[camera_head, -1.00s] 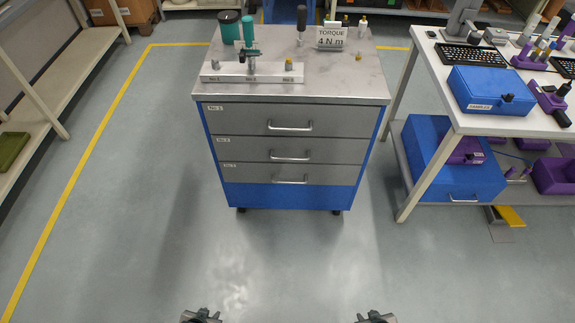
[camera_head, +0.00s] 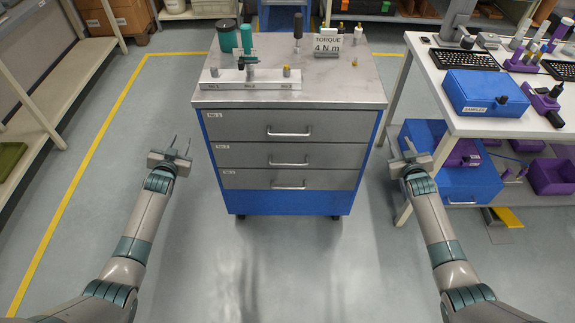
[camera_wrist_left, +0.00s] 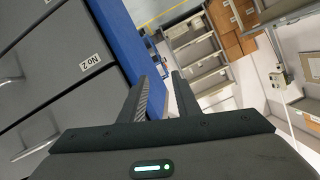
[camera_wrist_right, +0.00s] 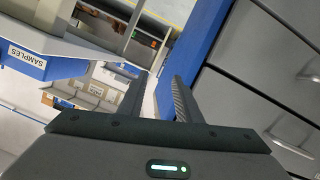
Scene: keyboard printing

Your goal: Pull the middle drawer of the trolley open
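The trolley (camera_head: 285,203) is blue with grey drawer fronts and stands in the middle of the head view. Its middle drawer (camera_head: 240,155), labelled No.2, is shut, with a silver bar handle (camera_head: 289,162). The drawers above and below it are shut too. In the left wrist view the No.2 drawer front (camera_wrist_left: 75,75) shows at the left. My left gripper (camera_head: 181,146) is open and empty, left of the trolley and apart from it. My right gripper (camera_head: 404,148) is open and empty, right of the trolley, between it and the white table.
A white table (camera_head: 470,125) with a blue SAMPLES box (camera_head: 485,93) stands close to my right arm. A shelf rack (camera_head: 30,110) is at the left. Tools stand on the trolley top (camera_head: 345,85). The floor before the trolley is clear.

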